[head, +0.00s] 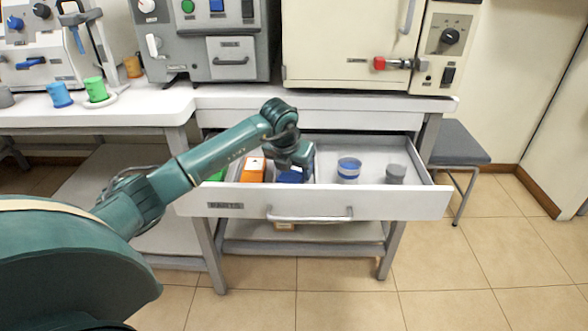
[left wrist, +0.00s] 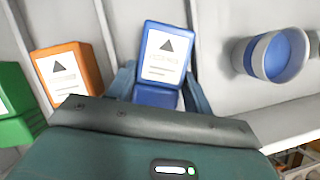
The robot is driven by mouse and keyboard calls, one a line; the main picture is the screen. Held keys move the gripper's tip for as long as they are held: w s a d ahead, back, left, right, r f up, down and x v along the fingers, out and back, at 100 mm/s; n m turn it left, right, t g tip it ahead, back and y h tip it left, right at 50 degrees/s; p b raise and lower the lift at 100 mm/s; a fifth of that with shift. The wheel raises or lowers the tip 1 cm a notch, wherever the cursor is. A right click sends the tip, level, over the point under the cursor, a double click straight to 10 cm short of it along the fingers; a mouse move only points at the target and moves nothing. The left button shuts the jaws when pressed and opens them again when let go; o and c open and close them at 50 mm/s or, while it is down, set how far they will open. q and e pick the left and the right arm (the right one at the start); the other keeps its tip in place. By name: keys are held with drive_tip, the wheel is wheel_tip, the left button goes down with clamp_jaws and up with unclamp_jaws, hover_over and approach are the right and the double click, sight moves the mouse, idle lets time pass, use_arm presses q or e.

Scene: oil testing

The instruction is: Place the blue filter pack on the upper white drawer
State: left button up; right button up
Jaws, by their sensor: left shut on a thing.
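The blue filter pack (left wrist: 163,62) has a white label with a dark triangle and stands between the fingers of my left gripper (left wrist: 160,88) in the left wrist view. A pale drawer-like front with a handle (head: 231,48) is on the grey machine above the table. My right gripper is out of view.
An orange pack (head: 253,170) and a green pack (head: 217,175) are left of the blue one. A blue-and-white cup (head: 348,168) and a grey cup (head: 395,173) stand to the right in the drawer. A stool (head: 457,142) is at the table's right.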

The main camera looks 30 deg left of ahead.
use_arm(q)
drive_tip(key=shift+f, duration=0.15)
drive_tip(key=o, duration=0.8)
drive_tip(key=shift+r, duration=0.35)
drive_tip(key=p+v, duration=0.1)
drive_tip(key=v, duration=1)
drive_tip(key=shift+s+r, duration=0.25)
drive_tip(key=shift+r, duration=0.1)
drive_tip(key=shift+d, duration=0.15)
